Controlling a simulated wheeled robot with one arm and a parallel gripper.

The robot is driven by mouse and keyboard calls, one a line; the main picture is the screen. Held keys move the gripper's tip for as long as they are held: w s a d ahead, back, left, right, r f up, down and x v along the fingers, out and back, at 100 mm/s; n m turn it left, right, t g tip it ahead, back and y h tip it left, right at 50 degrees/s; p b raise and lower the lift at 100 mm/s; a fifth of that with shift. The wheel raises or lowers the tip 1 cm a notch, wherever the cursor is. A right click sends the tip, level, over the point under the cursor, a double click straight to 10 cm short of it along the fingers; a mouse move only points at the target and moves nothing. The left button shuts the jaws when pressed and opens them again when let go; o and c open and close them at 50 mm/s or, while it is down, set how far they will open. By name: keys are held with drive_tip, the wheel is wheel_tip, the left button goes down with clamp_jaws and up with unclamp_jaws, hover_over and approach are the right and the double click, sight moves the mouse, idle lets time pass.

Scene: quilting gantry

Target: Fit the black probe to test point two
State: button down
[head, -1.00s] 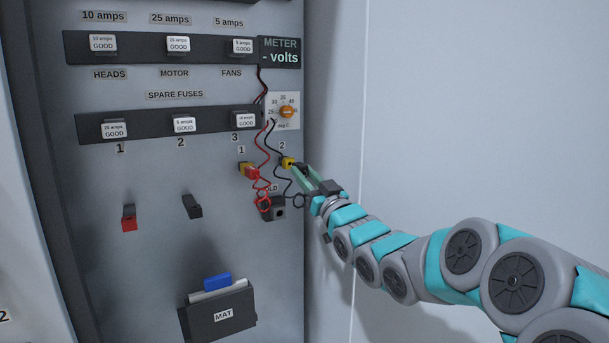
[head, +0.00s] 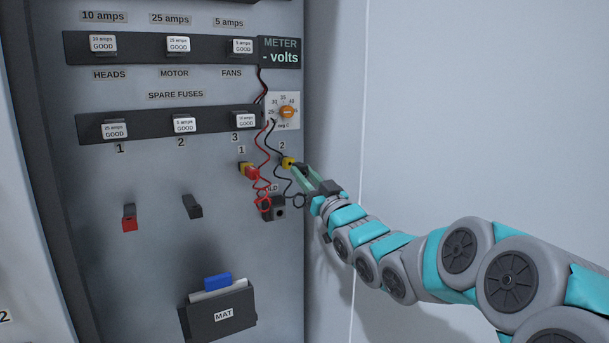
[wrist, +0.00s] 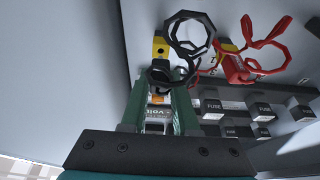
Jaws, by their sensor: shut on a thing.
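The black probe (head: 302,168) is between my gripper's green fingers, at the yellow test point two (head: 288,162) under the label 2. My gripper (head: 307,173) is shut on the probe. The wrist view shows the yellow test point (wrist: 160,48) just beyond the fingertips (wrist: 165,82). The black lead (wrist: 190,35) loops there and partly hides the probe, so I cannot tell how deeply it sits. The red probe (head: 252,173) is at yellow test point one. The meter (head: 280,51) reads "- volts".
A dark holder block (head: 273,208) is just below the test points, with red and black leads hanging by it. An orange dial (head: 287,112) is above. A red-and-black switch (head: 129,218), a dark switch (head: 192,206) and the MAT pocket (head: 218,312) are left. The right wall is clear.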

drive_tip(key=shift+w+a+p, duration=0.5)
drive_tip(key=shift+w+a, duration=0.25)
drive_tip(key=shift+w, duration=0.35)
drive_tip(key=c, duration=0.6)
unclamp_jaws()
drive_tip(key=shift+d, duration=0.1)
drive_tip(key=v, duration=0.7)
drive_tip(key=shift+s, duration=0.35)
drive_tip(key=shift+d+f, duration=0.15)
drive_tip(key=shift+d, duration=0.05)
